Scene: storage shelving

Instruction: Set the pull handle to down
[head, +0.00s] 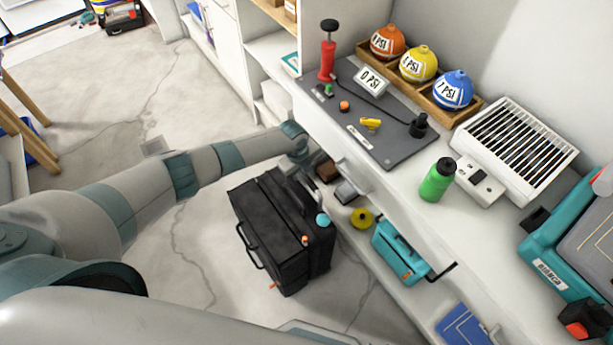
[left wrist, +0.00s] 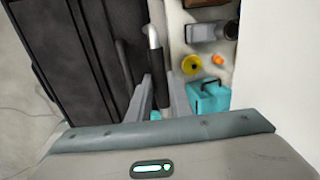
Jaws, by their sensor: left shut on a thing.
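A black suitcase (head: 270,232) stands upright on the floor in front of the shelving. In the left wrist view it fills the upper left (left wrist: 75,60). Its pull handle (left wrist: 153,37) shows there as a silver tube with dark parts, running down between my fingers. My left gripper (left wrist: 160,92) is shut on the pull handle; the exact contact is partly hidden. In the head view my left arm reaches in from the left and its gripper (head: 301,157) is over the suitcase's back edge, beside the counter. My right gripper is not in view.
The counter holds a grey mat (head: 395,145) with a red pump (head: 327,60), a green bottle (head: 437,180) and a white heater (head: 515,150). The lower shelf beside the suitcase holds a teal case (head: 398,255) and a yellow roll (head: 362,218). Floor to the left is open.

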